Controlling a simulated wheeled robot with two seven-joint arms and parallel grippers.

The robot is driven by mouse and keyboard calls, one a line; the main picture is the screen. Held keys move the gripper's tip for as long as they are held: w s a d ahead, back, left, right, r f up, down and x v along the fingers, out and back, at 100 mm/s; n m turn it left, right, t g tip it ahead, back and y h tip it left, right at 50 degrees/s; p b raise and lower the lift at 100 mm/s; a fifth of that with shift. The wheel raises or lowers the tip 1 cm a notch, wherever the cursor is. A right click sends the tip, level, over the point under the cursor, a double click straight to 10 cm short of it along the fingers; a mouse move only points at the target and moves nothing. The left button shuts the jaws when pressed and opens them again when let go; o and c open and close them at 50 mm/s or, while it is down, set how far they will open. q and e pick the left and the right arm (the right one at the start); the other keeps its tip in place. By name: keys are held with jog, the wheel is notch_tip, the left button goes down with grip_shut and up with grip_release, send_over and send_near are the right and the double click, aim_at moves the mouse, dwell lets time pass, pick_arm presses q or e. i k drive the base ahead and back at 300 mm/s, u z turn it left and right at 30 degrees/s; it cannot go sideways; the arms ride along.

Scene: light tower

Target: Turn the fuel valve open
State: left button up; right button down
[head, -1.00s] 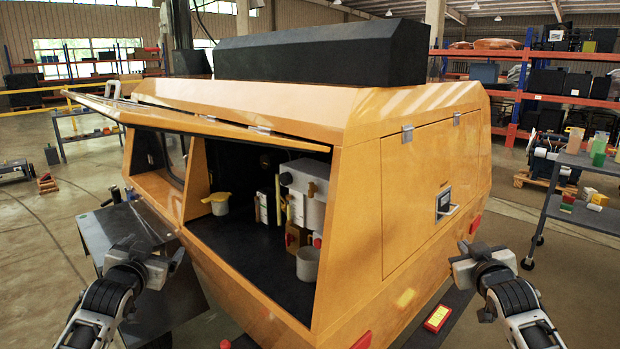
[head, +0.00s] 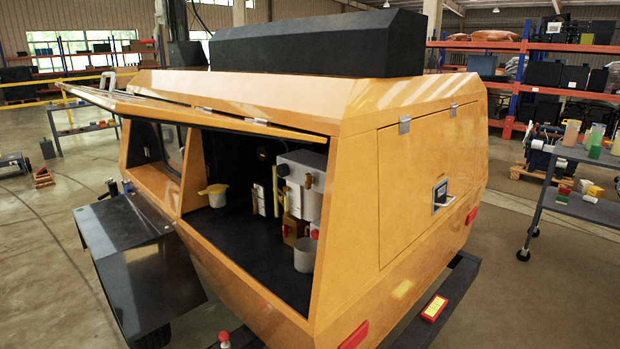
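The open side compartment of the orange light tower housing (head: 345,235) shows a grey box-shaped unit (head: 312,172) with small fittings. Below it are a brass-coloured block (head: 291,229) and a small red part (head: 314,234). A pale cup-like vessel (head: 304,256) stands in front of them on the dark floor. I cannot tell which fitting is the fuel valve, or its position, as the parts are small. Neither of my grippers is in view.
The raised lid (head: 190,112) overhangs the compartment opening. A yellow-topped cup (head: 216,196) stands inside at the left. A grey cart (head: 590,205) stands at the right, with clear floor between.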

aim_at(287, 230)
jog(key=z, duration=0.05)
jog(key=k, duration=1.05)
jog(key=u, duration=0.85)
jog(key=i, duration=0.6)
jog(key=z, duration=0.05)
